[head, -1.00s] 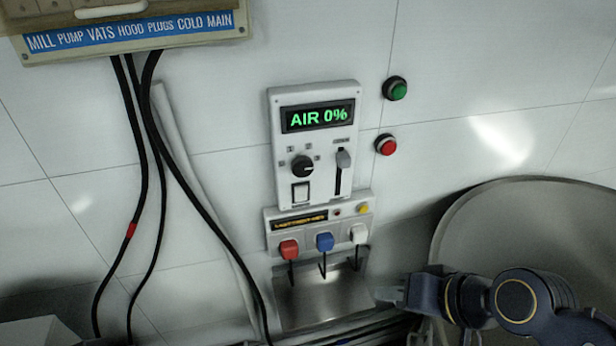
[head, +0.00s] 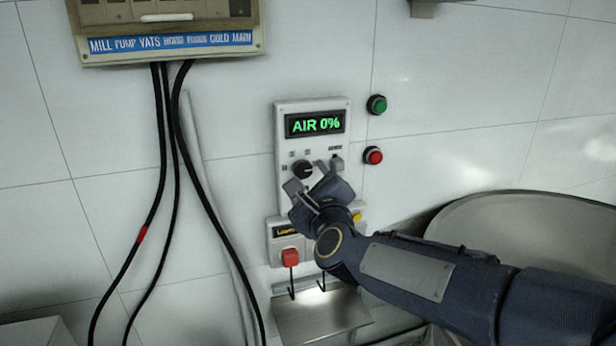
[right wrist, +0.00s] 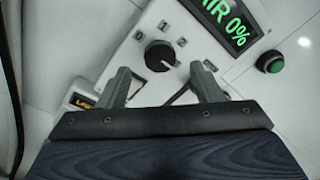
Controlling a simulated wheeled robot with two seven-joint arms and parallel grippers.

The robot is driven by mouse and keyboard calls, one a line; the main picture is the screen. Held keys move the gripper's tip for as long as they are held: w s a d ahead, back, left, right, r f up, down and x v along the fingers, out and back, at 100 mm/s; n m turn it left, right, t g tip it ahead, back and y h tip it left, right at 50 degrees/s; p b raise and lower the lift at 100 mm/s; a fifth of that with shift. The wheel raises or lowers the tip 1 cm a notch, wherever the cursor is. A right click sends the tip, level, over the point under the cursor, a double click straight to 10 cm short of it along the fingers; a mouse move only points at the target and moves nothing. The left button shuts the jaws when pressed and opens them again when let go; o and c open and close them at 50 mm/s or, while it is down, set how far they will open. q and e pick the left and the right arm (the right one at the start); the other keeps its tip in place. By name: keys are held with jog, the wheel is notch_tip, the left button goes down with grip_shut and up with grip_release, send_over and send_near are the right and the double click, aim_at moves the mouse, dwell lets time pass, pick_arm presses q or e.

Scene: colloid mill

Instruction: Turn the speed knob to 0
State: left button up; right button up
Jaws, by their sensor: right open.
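The speed knob (head: 302,169) is a round black knob with a pale pointer mark on the white control panel (head: 284,112). It also shows in the right wrist view (right wrist: 160,56), just beyond the fingertips. The green display (head: 315,123) above it reads AIR 0%. My right gripper (head: 308,176) is open and empty in front of the panel. Its two fingers (right wrist: 162,76) are spread apart, with the knob between and ahead of them. I cannot tell whether they touch the panel. My arm hides the lower part of the panel. My left gripper is not in view.
A green button (head: 377,105) and a red button (head: 373,156) are on the wall to the right. Below is a smaller box with a red plug (head: 290,257). Black cables hang at left from a labelled box (head: 170,43). A round metal vessel (head: 520,215) stands at right.

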aim_at(304, 172)
jog(key=shift+x, duration=1.9)
jog(key=c, duration=1)
